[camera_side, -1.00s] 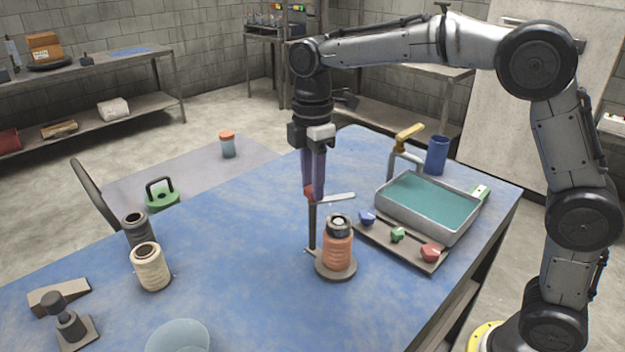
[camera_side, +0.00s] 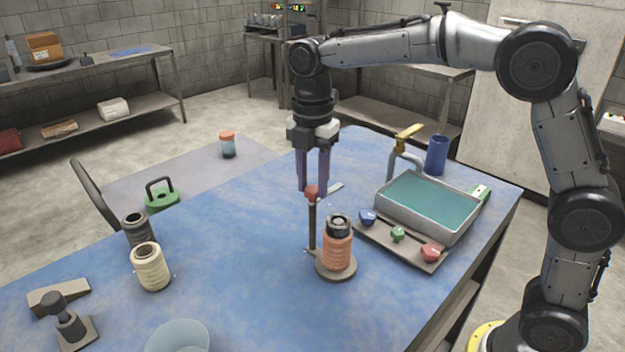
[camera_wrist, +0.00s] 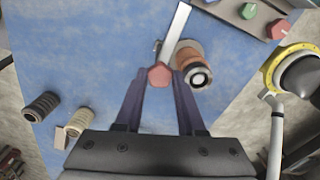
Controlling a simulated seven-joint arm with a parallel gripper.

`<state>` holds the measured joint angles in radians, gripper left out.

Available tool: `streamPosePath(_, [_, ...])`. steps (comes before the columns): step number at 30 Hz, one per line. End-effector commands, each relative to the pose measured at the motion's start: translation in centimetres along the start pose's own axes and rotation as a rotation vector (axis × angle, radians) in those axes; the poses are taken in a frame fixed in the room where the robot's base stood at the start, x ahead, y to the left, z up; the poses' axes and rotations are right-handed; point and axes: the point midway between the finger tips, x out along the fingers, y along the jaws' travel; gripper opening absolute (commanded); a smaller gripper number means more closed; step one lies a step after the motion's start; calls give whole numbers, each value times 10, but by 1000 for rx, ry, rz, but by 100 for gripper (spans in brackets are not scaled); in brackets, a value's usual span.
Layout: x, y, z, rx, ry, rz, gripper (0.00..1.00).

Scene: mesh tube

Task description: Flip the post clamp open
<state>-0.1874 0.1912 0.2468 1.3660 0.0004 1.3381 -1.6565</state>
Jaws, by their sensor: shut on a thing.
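The post clamp has a thin dark post (camera_side: 312,228), a red knob (camera_side: 312,192) on top and a flat pale bar (camera_side: 331,192). The bar points away toward the back right, clear of the orange ribbed bottle (camera_side: 338,248). The bottle stands upright on the clamp's round base (camera_side: 337,268). My gripper (camera_side: 313,190) points down and is shut on the red knob, one finger on each side. In the wrist view, the knob (camera_wrist: 160,75) sits between the fingertips (camera_wrist: 159,76), and the bar (camera_wrist: 174,32) extends up beside the bottle (camera_wrist: 195,70). The post is hidden there.
A tray of teal liquid (camera_side: 467,228) and a board with coloured knobs (camera_side: 397,234) stand right of the clamp. A tap (camera_side: 404,150) and blue cup (camera_side: 437,155) are behind. A cream spool (camera_side: 150,267) stands left.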

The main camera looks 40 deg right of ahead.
Motion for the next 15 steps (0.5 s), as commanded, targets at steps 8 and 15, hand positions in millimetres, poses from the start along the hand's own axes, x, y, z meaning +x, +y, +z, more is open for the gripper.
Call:
streamPosePath(8, [-2,0,0,-6,0,4,0])
streamPosePath(15, [-1,0,0,-5,0,3,67])
